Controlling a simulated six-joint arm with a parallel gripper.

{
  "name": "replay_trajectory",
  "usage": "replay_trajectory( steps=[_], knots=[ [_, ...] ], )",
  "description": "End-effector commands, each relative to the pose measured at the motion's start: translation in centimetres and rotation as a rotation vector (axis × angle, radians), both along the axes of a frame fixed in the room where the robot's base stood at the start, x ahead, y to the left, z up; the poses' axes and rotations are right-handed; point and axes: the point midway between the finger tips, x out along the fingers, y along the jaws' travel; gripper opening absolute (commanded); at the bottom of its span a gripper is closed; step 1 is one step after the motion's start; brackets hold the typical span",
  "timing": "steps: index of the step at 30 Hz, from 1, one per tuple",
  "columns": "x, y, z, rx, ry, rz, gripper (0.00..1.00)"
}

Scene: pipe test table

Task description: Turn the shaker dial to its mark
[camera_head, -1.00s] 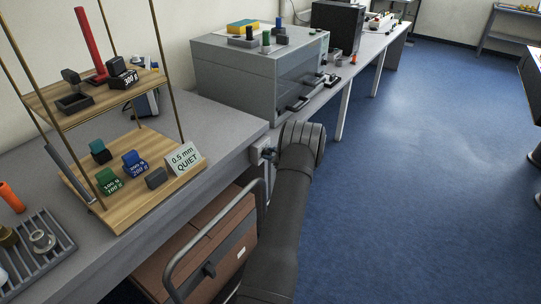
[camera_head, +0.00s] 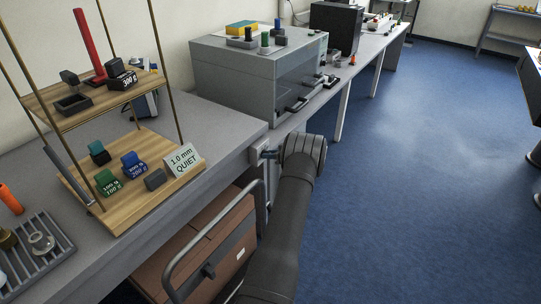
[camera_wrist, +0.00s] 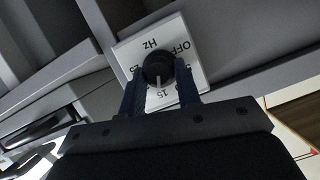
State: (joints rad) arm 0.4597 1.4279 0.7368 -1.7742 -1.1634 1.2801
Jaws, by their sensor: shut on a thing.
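The shaker dial is a round black knob (camera_wrist: 158,68) on a white plate (camera_wrist: 190,42), in the middle of the wrist view. The plate's printing looks turned over; "OFF", "Hz" and "15" can be read, and other numbers are partly covered. A pale pointer line on the knob points down in the picture, towards "15". My gripper (camera_wrist: 160,75) is shut on the dial, with one dark blue finger on each side. In the head view my gripper (camera_head: 266,154) is at the bench's front edge, and the dial is too small or hidden to make out there.
A wooden shelf stand (camera_head: 130,215) with several weights stands on the bench at left. Its card (camera_head: 184,160) reads "1.0 mm QUIET". A grey cabinet (camera_head: 232,85) stands behind. A metal rail (camera_head: 195,258) and brown drawers (camera_head: 165,262) are beside my arm.

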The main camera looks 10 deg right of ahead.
Motion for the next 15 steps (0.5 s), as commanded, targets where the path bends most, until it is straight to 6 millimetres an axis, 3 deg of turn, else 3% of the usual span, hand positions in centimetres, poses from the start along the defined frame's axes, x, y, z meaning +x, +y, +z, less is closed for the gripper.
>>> replay_trajectory(
  steps=[9, 10, 12, 15],
  knots=[
    [0.0, -0.04, 0.0, 0.001, -0.001, 0.0, 0.07],
    [0.0, -0.04, 0.0, 0.0, -0.001, -0.001, 0.36],
    [-0.01, -0.04, 0.0, 0.0, 0.0, 0.0, 0.5],
    [-0.01, -0.02, 0.0, 0.0, 0.0, 0.0, 0.52]
  ],
)
